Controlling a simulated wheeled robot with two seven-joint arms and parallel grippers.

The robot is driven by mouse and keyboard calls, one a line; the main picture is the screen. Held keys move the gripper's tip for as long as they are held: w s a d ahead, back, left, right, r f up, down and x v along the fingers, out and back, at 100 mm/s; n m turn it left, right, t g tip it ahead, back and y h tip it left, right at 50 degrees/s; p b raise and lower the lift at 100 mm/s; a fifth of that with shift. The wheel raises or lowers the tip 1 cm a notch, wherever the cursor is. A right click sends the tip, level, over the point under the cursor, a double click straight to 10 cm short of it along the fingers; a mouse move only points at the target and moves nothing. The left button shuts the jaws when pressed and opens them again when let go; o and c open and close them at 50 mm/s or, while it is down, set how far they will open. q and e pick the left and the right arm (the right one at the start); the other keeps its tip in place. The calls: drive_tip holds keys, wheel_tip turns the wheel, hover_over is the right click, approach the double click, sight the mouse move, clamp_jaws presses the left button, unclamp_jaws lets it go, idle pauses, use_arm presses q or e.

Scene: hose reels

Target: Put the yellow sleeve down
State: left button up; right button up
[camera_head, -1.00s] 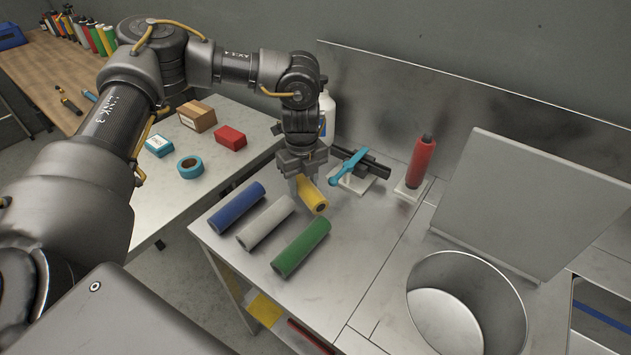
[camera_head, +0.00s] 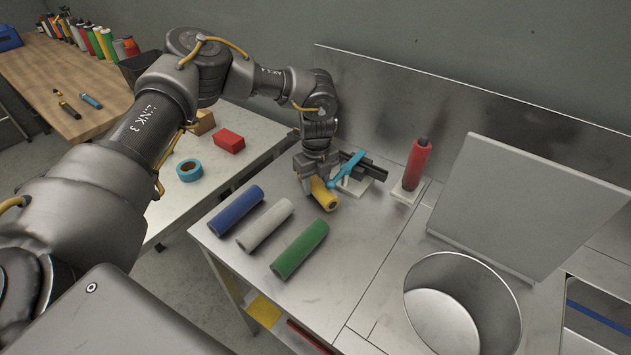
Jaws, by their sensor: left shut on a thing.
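The yellow sleeve (camera_head: 325,196) is a short tube at the back of the metal table (camera_head: 356,262). My left gripper (camera_head: 312,184) is shut on it from above, and the fingers hide its far part. Its near end points toward the front right. I cannot tell whether the sleeve touches the tabletop. A blue sleeve (camera_head: 237,210), a white sleeve (camera_head: 265,225) and a green sleeve (camera_head: 300,249) lie side by side in front of it. My right gripper is not in view.
A blue-handled tool (camera_head: 345,168) on a light block is close behind the yellow sleeve. A red sleeve (camera_head: 417,163) stands upright on a base to the right. A large metal bin (camera_head: 463,304) and a grey panel (camera_head: 535,200) are further right. Bare tabletop lies right of the green sleeve.

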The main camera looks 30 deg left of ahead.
sight(317, 180)
use_arm(q)
drive_tip(key=o, duration=0.7)
drive_tip(key=shift+f, duration=0.15)
wheel_tip(317, 180, up, 12)
drive_tip(key=b, duration=0.2)
drive_tip(key=shift+r, duration=0.2)
